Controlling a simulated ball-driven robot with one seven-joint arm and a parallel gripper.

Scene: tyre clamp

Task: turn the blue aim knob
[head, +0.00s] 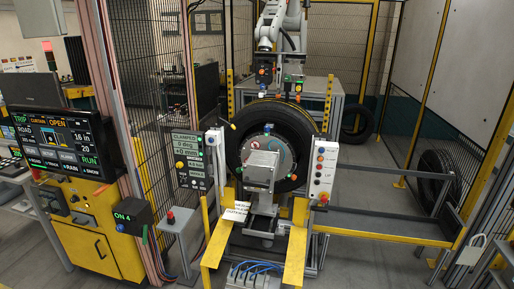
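A tyre (244,118) stands upright in the clamp stand, with a grey metal block (262,166) in front of its hub. Left of the tyre is a dark control panel (190,160). Its display (186,141) appears to read 0 deg, and a yellow round control (180,165) sits below it. The other small controls there are too small to tell apart, and I cannot make out a blue knob for certain. My gripper is not in view.
A white button box (322,170) stands right of the tyre. Yellow guards (294,257) flank the stand's front, with blue hoses on a grey block (250,276) between them. A monitor (60,142) and yellow cabinet (95,245) are left. Floor (365,268) is free at lower right.

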